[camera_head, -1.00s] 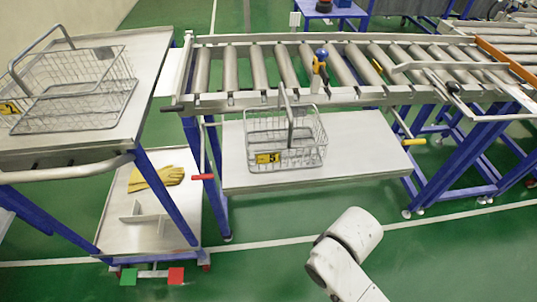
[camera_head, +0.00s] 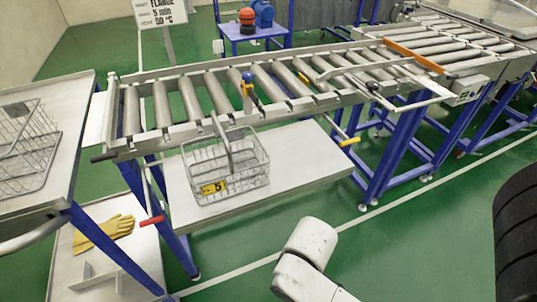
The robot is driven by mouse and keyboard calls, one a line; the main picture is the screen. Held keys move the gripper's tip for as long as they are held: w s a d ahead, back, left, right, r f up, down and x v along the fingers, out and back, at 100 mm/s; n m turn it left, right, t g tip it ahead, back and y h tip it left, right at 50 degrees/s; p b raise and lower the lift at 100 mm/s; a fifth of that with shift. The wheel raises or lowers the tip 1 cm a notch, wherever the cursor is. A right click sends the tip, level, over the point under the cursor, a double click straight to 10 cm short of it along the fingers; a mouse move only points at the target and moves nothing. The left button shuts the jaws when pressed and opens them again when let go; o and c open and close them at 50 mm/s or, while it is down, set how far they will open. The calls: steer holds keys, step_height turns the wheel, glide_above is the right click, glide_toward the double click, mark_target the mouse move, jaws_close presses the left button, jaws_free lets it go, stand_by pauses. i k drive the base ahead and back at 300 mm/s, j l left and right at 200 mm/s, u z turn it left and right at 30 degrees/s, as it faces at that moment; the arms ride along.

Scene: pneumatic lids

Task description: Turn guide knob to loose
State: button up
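A blue-topped fitting with a yellow part (camera_head: 248,88) stands on the near side rail of the roller conveyor (camera_head: 180,128). It may be the guide knob, but it is too small to read any loose or tight marking. A grey metal guide bar (camera_head: 372,66) runs over the rollers at the right. A white link of my arm (camera_head: 312,240) shows at the bottom, well in front of the conveyor. My gripper is out of view.
A wire basket with a yellow "5" tag (camera_head: 225,170) sits on the shelf (camera_head: 310,165) below the conveyor. Another basket (camera_head: 30,150) rests on the left cart, with yellow gloves (camera_head: 103,232) below. A black ribbed object (camera_head: 515,235) fills the lower right edge. Green floor lies open in front.

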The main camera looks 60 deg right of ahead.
mark_target(373, 86)
steer(key=z, duration=1.65)
